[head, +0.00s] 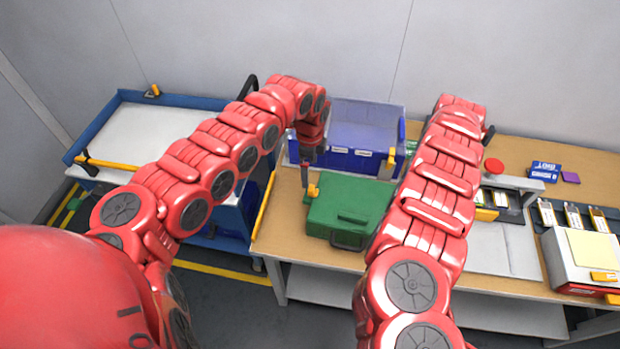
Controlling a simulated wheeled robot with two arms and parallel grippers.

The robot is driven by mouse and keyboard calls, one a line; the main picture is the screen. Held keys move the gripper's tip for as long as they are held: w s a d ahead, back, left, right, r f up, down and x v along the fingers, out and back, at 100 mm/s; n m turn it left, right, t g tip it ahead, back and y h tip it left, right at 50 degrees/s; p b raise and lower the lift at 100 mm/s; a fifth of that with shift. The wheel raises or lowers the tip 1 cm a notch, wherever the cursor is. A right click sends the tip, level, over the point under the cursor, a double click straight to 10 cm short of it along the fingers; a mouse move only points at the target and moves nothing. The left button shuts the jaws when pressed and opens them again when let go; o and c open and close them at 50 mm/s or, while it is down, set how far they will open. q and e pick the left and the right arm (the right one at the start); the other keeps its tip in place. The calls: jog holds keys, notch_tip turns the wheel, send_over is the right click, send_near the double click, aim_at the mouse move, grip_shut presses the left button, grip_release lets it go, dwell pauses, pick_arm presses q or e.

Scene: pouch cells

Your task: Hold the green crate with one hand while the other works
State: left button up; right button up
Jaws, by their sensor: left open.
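The green crate (345,214) looks like a closed, lidded case with a dark handle at its front. It sits on the wooden table (290,240), left of the middle. My left gripper (306,184) is open and points down at the crate's back left corner. I cannot tell whether it touches the crate. A small yellow piece (313,191) shows right by its fingertips. My right arm passes in front of the crate's right side and hides part of it. My right gripper is hidden behind its own arm.
A blue bin (350,160) stands behind the crate. A blue-edged cart (130,130) is at the left. To the right are a red round thing (494,166), a blue box (545,171), a yellow-topped box (590,250) and pouch-like items. A grey mat (500,250) is partly bare.

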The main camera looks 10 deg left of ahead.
aim_at(311, 198)
pick_arm(q)
jog(key=f, duration=1.5)
jog(key=shift+d+f, duration=0.2)
jog(key=shift+f, duration=0.1)
jog(key=shift+a+f, duration=0.1)
jog(key=shift+f, duration=0.5)
grip_shut()
